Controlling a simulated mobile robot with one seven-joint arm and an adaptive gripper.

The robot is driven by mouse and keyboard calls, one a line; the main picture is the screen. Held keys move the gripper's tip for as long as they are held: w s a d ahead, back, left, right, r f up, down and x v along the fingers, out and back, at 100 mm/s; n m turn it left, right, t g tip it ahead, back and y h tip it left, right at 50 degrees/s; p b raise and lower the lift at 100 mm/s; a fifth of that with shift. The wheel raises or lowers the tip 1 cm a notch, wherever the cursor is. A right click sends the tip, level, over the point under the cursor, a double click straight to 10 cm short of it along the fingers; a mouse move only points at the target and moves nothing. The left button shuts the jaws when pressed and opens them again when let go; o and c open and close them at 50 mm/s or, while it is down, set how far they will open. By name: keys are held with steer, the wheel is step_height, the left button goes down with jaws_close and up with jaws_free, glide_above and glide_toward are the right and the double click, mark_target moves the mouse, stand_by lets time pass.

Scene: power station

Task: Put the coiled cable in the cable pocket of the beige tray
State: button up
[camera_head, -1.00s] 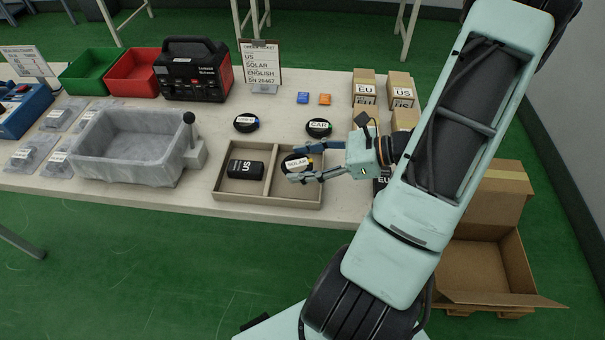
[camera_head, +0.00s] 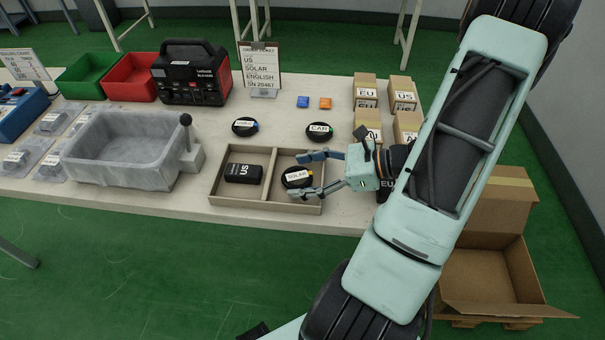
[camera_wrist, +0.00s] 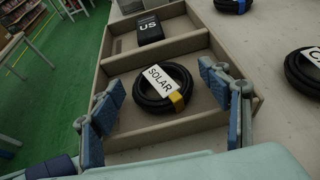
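The beige tray (camera_head: 236,200) lies at the front of the table, with a divider between two compartments. A black coiled cable (camera_head: 297,184) with a white SOLAR label and a yellow band lies in the right compartment; it also shows in the wrist view (camera_wrist: 149,101), where it rests on the compartment floor. My gripper (camera_head: 317,174) is open, its fingers spread on either side of the coil and apart from it. In the wrist view my gripper (camera_wrist: 168,112) holds nothing. A black block labelled US (camera_head: 243,172) sits in the left compartment.
Two more coils, one labelled CAR (camera_head: 319,132) and another (camera_head: 245,127), lie behind the tray. A grey basin (camera_head: 130,148) with a lever stands left. Labelled boxes (camera_head: 366,92) stand at the right rear. An open carton (camera_head: 490,275) is beyond the table's right end.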

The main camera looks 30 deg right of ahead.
steer(key=shift+r, duration=0.1)
steer(key=shift+d+r, duration=0.1)
steer(key=shift+r, duration=0.05)
steer(key=p+v, duration=0.1)
steer(key=v, duration=1)
steer(key=shift+s+d, duration=0.3)
steer(key=shift+s, duration=0.05)
steer(key=shift+a+r, duration=0.1)
